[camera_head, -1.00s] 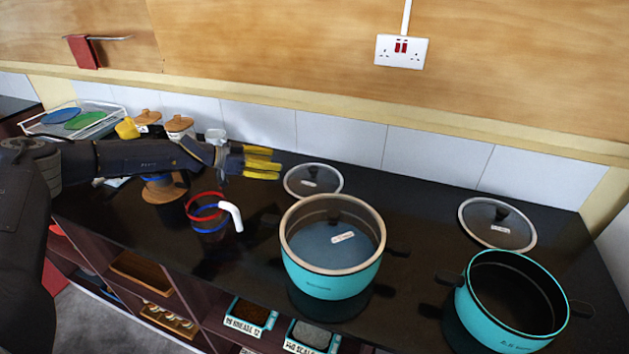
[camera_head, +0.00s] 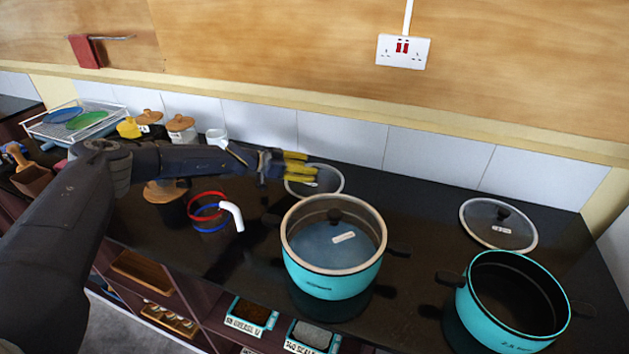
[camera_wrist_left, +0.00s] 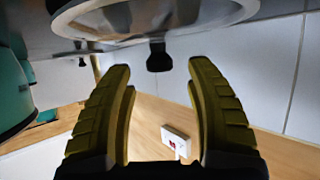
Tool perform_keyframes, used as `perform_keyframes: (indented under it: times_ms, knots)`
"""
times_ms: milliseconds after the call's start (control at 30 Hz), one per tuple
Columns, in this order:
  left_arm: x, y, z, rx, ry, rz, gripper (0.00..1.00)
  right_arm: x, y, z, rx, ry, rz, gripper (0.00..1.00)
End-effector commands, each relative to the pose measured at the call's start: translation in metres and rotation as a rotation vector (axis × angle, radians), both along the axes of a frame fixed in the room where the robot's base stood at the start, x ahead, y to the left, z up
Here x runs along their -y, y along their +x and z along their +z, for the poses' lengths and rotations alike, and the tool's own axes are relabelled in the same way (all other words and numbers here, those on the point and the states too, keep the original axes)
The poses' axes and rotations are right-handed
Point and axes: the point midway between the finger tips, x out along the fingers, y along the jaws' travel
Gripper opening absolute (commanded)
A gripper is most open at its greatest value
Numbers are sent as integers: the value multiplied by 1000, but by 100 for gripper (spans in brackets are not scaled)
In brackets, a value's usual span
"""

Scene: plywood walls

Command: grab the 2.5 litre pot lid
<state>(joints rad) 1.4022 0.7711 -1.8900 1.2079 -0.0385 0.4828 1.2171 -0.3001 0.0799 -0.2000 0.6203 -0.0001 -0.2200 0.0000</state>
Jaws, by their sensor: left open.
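Three glass lids with dark knobs and small white labels are in the head view; I cannot read which is the 2.5 litre one. One lid (camera_head: 328,183) lies on the counter near the back wall. A second lid (camera_head: 318,247) sits on the middle turquoise pot (camera_head: 335,284). A third lid (camera_head: 480,216) lies at the right, behind an open turquoise pot (camera_head: 480,322). My left gripper (camera_head: 309,168) is open with its yellow fingers at the back lid, partly covering it. In the left wrist view, the lid's knob (camera_wrist_left: 158,58) shows just beyond and between the fingertips (camera_wrist_left: 156,68).
A red-and-blue-ringed cup with a white handle (camera_head: 232,214) stands left of the middle pot. Wooden-lidded jars (camera_head: 181,130) and a dish rack (camera_head: 45,131) are at the back left. A wall socket (camera_head: 402,52) is above the counter.

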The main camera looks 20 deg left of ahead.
Motion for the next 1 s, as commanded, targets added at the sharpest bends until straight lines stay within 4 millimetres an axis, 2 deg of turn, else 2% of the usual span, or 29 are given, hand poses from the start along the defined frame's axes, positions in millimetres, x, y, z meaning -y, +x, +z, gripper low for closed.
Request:
perform_keyframes:
  times_ms: [233,600,1000]
  knots:
    - [19,15,-10,0,0,1,55,0,0,0,0,0,0,100]
    - [22,18,-12,0,0,1,56,0,0,0,0,0,0,100]
    - [22,18,-12,0,0,1,10,0,0,0,0,0,0,100]
